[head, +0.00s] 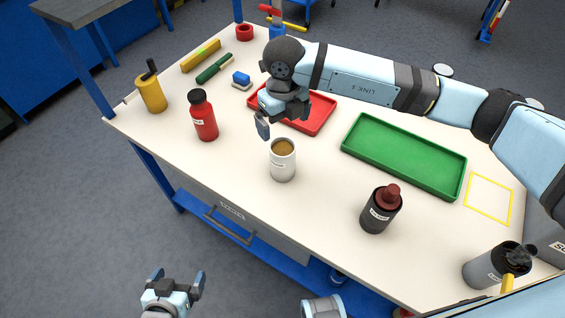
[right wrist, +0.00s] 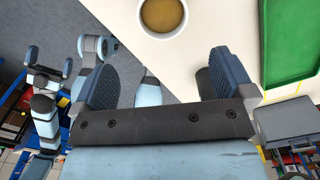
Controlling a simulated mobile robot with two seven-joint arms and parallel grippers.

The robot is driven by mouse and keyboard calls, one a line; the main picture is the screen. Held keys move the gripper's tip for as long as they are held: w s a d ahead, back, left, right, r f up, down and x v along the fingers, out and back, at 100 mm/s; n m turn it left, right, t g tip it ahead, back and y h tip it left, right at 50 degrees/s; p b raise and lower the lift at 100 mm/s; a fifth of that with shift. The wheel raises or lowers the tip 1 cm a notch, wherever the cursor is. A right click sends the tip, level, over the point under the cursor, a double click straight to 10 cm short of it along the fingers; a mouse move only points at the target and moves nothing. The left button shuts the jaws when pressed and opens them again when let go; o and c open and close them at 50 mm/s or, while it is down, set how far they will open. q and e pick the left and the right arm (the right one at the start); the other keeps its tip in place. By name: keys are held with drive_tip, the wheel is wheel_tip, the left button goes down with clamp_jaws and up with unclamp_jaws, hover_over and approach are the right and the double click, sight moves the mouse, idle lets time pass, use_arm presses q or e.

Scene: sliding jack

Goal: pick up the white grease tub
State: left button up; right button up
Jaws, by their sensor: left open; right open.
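The white grease tub (head: 283,168) stands upright and open on the table, with brown grease inside. It also shows in the right wrist view (right wrist: 146,27), at the top edge, partly cut off, ahead of and between the fingers. My right gripper (head: 281,118) is open and empty above the table, just behind the tub in the head view and apart from it. Its fingers also show in the right wrist view (right wrist: 166,82). My left gripper (head: 178,285) is open and empty in front of the table, off its near edge.
A red bottle (head: 204,118) stands left of the tub, and a dark bottle (head: 380,212) right of it. A red tray (head: 318,119) lies behind, partly under my right arm. A green tray (head: 400,157) lies to the right. A grey can (head: 484,270) stands near the right corner.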

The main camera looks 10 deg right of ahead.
sight(284, 151)
drive_tip(key=f, duration=0.6)
drive_tip(key=f+p, duration=0.1)
drive_tip(key=f, duration=0.6)
drive_tip(key=shift+w+d+f, duration=0.1)
drive_tip(key=shift+w+f, duration=0.1)
drive_tip(key=shift+c, duration=0.5)
drive_tip(key=c, duration=1)
drive_tip(key=shift+r, duration=0.1)
